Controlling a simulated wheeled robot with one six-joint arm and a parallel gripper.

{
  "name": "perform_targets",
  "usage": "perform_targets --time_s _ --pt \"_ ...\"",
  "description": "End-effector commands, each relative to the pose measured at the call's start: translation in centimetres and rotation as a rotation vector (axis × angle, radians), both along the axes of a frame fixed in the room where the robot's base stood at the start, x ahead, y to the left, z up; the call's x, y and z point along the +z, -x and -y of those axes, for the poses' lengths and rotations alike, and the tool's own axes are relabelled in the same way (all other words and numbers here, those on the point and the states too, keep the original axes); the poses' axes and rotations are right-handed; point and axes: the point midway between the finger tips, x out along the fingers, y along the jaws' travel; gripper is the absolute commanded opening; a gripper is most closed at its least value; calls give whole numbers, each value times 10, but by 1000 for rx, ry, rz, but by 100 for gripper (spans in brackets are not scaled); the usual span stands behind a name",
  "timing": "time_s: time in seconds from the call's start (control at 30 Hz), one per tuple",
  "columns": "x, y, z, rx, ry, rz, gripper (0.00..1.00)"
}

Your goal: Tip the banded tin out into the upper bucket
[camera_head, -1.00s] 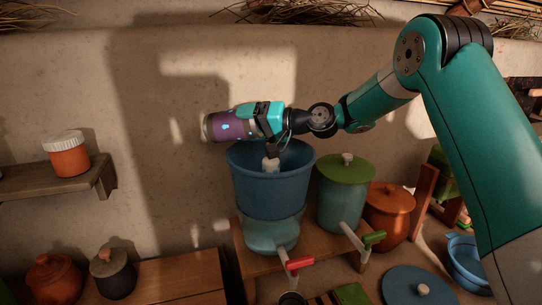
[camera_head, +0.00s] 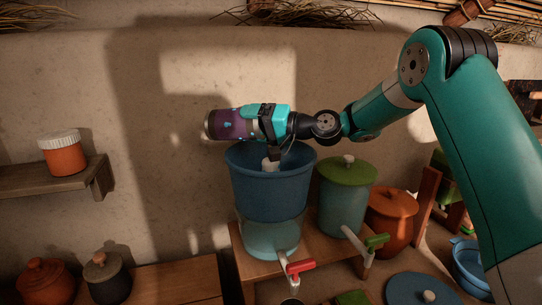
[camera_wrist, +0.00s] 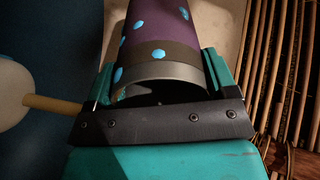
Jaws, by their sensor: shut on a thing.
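The banded tin (camera_head: 232,124) is purple with blue spots and a dark band by its grey rim. It lies about level on its side above the upper bucket's back left rim, apart from it. My gripper (camera_head: 262,123) is shut on the tin, which also shows in the wrist view (camera_wrist: 160,28) between both fingers (camera_wrist: 162,80). The upper bucket (camera_head: 268,192) is blue and open-topped, stacked on a paler teal bucket (camera_head: 270,238). A pale knob (camera_head: 270,164) shows inside it. I cannot see the tin's contents.
A green-lidded teal container (camera_head: 345,195) stands close right of the buckets, with an orange pot (camera_head: 392,215) beyond. A red-handled tap (camera_head: 298,267) juts out in front. The mud wall (camera_head: 180,80) is close behind the tin. A shelf (camera_head: 55,182) holds an orange jar (camera_head: 60,155).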

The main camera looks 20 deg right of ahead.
Motion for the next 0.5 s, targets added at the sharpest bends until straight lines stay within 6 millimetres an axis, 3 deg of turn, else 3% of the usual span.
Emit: perform_targets --time_s 0.5 --pt "0 1 2 0 -50 29 50"
